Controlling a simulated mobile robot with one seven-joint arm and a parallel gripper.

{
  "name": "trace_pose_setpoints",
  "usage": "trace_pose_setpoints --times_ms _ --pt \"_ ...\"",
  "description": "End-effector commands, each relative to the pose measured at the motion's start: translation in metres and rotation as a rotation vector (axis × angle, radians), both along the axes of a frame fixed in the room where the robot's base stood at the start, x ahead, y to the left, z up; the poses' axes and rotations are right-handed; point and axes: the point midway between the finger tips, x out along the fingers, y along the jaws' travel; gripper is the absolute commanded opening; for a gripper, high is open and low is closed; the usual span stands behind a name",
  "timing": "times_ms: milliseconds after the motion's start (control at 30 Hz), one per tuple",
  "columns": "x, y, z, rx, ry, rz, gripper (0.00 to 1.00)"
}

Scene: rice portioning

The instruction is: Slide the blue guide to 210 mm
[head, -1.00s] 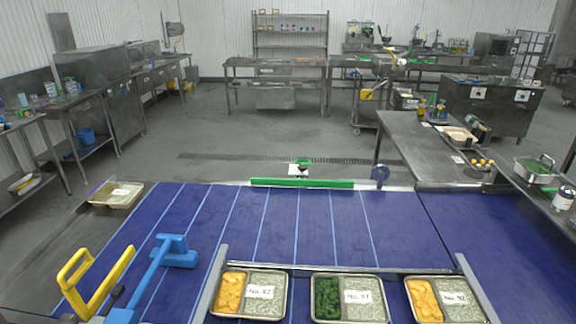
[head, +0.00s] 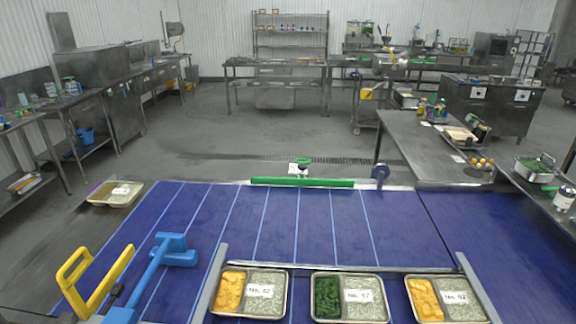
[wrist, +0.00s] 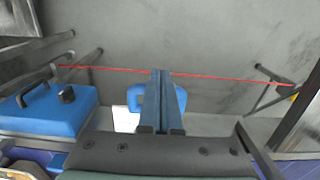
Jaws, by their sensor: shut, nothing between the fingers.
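A blue T-shaped bar (head: 152,282) lies at the lower left of the blue table in the head view, with its crosspiece at the far end. I cannot tell for sure whether it is the blue guide. My gripper (wrist: 165,75) is shut and empty in the wrist view. A blue loop-shaped handle (wrist: 133,97) shows around and behind its fingers, which hide part of it. I cannot tell whether they touch. A blue block (wrist: 40,110) with a dark handle and knob is at the left. My gripper is not seen in the head view.
A yellow handle (head: 98,290) stands left of the blue bar. Three food trays, one of them the middle tray (head: 350,318), line the near edge. The striped table middle is clear.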

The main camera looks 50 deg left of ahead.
Motion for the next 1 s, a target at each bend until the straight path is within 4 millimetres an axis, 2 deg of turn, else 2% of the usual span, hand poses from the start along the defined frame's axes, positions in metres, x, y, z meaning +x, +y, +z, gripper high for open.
trace_pose_setpoints --times_ms 800,1000 --pt "0.000 0.000 -0.035 0.000 0.000 0.001 0.00" --pt "0.000 0.000 -0.038 0.000 0.000 0.001 0.00"
